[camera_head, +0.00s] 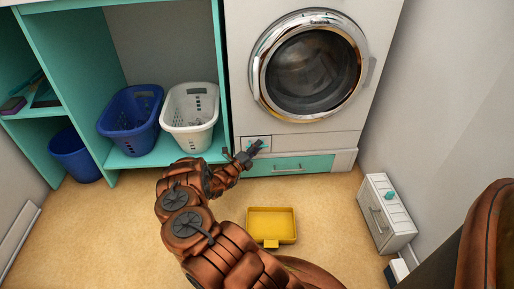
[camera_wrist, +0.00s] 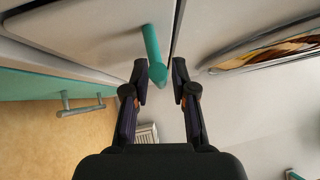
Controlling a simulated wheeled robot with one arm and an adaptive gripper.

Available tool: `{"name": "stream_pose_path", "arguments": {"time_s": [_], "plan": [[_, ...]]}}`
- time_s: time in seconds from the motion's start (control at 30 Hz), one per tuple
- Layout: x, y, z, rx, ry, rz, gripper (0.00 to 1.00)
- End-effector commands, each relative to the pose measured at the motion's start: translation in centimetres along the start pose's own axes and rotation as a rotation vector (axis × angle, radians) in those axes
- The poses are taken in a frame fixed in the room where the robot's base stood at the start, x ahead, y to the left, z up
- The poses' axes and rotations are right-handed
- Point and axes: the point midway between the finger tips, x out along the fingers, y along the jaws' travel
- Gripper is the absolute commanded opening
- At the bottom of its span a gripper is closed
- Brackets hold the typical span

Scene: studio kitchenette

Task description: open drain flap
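The washing machine (camera_head: 296,30) stands at the back, with the drain flap (camera_head: 252,139) low on its front left. The flap is a small pale panel, partly hidden by my gripper in the head view. In the wrist view the pale panel (camera_wrist: 95,25) carries a teal handle (camera_wrist: 152,52) that sticks out toward the camera. My gripper (camera_head: 249,151) is in front of the flap. In the wrist view its two fingers (camera_wrist: 160,82) are apart, with the handle's tip at the gap between them. I cannot tell whether either finger touches it. The flap looks shut.
A teal drawer (camera_head: 318,163) with a bar handle lies below the washer. A yellow tray (camera_head: 271,222) is on the floor in front. A small white cabinet (camera_head: 387,212) stands right. Blue (camera_head: 131,119) and white (camera_head: 190,116) baskets sit on the left shelf.

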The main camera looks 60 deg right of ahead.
Motion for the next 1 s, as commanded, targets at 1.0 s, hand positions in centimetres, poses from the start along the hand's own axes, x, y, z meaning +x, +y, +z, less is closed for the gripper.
{"name": "stream_pose_path", "arguments": {"time_s": [1.0], "plan": [[-0.57,-0.02,-0.54,0.000,-0.009,0.002,0.00]]}}
